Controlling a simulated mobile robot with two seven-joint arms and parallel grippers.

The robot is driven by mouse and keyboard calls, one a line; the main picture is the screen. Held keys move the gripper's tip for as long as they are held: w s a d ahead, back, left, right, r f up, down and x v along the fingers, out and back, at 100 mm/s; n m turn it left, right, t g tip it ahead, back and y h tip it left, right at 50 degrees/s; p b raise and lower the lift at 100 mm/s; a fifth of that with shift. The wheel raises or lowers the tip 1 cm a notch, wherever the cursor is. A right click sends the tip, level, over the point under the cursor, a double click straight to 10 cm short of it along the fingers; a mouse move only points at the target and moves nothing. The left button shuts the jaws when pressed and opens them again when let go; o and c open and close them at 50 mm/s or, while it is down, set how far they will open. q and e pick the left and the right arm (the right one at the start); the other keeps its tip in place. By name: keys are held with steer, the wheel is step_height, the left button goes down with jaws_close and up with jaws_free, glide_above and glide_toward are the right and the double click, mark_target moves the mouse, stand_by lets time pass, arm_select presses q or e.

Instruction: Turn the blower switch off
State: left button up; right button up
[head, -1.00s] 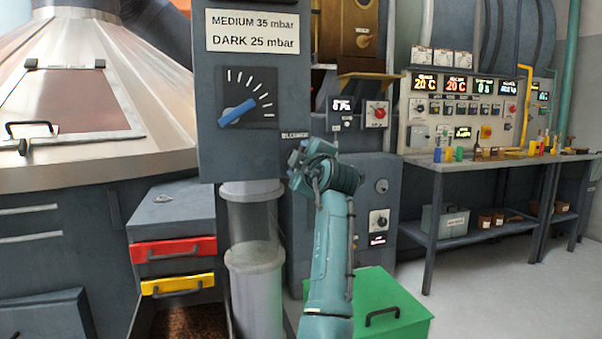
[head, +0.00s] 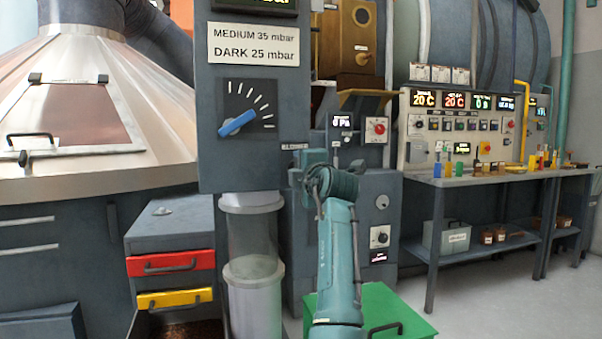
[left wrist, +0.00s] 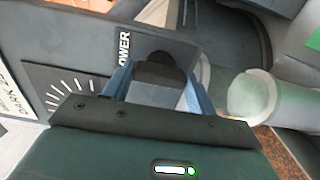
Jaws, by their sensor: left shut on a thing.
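The blower switch (left wrist: 160,70) is a dark knob on a grey panel beside the white "BLOWER" lettering, partly cut off in the left wrist view. My left gripper (left wrist: 157,88) has its blue-grey fingers on both sides of the knob, shut on it. In the head view the teal wrist of my left arm covers the switch and the fingers. Only part of the lettering (head: 295,146) shows just above the wrist. The knob's pointing direction is not clear. My right gripper is not in view.
A dial with a blue pointer (head: 238,123) is on the panel left of my arm. A clear cylinder (head: 250,240) stands below it. A green box (head: 385,310) is low beside my arm. A workbench (head: 480,180) with instruments stands at the right.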

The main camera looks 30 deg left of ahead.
arm_select(q)
steer(key=o, duration=1)
steer(key=shift+d, duration=0.1)
steer(key=v, duration=1.3)
